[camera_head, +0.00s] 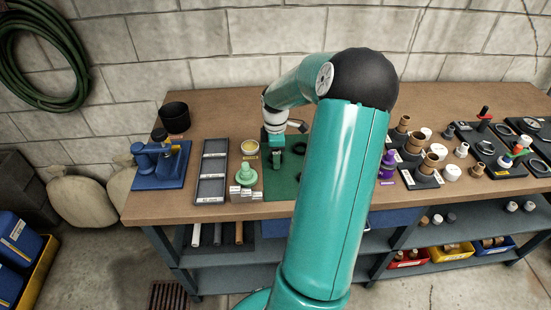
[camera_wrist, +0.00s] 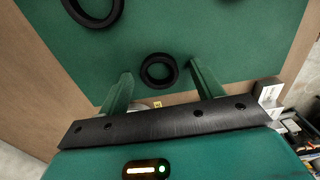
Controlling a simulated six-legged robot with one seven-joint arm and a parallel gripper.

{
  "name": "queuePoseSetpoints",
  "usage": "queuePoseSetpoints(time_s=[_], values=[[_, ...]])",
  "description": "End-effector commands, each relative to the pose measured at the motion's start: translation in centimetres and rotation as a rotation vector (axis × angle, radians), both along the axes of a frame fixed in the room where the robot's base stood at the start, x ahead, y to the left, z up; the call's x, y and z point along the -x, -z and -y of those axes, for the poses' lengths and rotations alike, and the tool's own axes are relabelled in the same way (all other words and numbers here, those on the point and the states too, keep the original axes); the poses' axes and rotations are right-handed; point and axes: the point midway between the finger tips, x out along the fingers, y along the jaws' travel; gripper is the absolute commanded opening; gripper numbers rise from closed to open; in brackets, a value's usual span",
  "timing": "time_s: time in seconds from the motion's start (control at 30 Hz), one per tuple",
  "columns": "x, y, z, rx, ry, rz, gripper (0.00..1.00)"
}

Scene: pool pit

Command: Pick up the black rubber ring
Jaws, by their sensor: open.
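In the wrist view a small black rubber ring (camera_wrist: 158,85) lies flat on the green mat (camera_wrist: 215,25). A larger black ring (camera_wrist: 97,24) lies at the upper left, cut by the picture's top edge. My gripper (camera_wrist: 160,72) is open, its two green fingers apart on the left and right of the small ring as seen from the wrist. Nothing is held. Whether the fingertips are level with the ring or above it, I cannot tell.
A cream-topped tin (camera_head: 250,147), a pale green part (camera_head: 248,175) and metal blocks (camera_head: 245,194) stand just left of the mat. Further left are a grey tray (camera_head: 212,170) and a blue fixture (camera_head: 160,165). Right of my arm stand several fittings on black bases (camera_head: 420,178).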

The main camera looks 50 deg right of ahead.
Motion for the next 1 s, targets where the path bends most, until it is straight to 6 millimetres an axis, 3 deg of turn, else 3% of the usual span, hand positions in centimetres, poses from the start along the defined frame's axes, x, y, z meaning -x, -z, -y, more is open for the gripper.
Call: queuePoseSetpoints(time_s=[0.03,0.27,0.67,0.87,1.0], values=[[0.0,0.0,0.0,0.0,0.0,0.0,0.62],[0.0,0.0,0.0,0.0,0.0,0.0,0.19],[0.0,-0.6,0.1,0.002,0.001,0.001,0.18],[0.0,-2.9,0.1,0.004,0.001,0.001,0.18],[1.4,-5.1,-0.8,0.005,0.004,0.0,0.18]])
